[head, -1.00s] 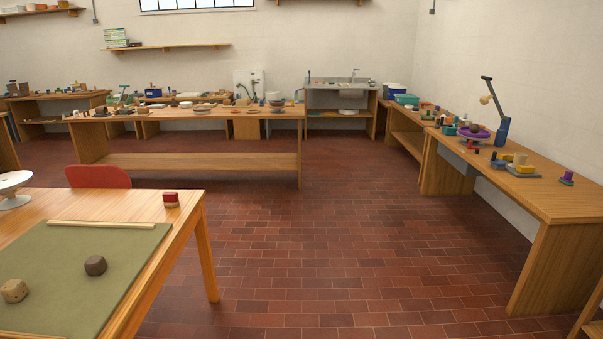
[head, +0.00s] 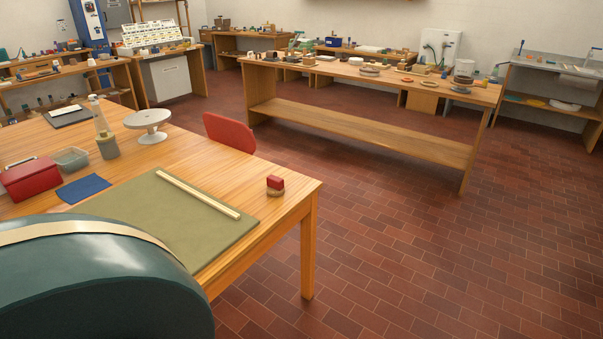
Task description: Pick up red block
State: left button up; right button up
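The red block (head: 275,182) is small and sits near the right corner of the wooden table (head: 300,200). It rests on a small tan-brown piece (head: 275,192), just right of the green mat (head: 160,215). Nothing touches the block from the sides. Neither of my grippers is in view. The near left part of the mat and table is hidden by a large dark form in the foreground.
A wooden strip (head: 199,194) lies on the mat. A white turntable (head: 147,120), a red box (head: 30,179) and a blue cloth (head: 84,189) are on the table. A red chair (head: 229,133) stands behind. Tiled floor (head: 400,260) is open to the right.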

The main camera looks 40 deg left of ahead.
aim_at(276, 187)
jog(key=i, duration=1.7)
jog(key=i+u, duration=0.25)
jog(key=u, duration=0.15)
jog(key=i+l+u, duration=0.1)
jog(key=i+u, duration=0.25)
jog(key=i+l+u, duration=0.1)
jog(key=u, duration=0.3)
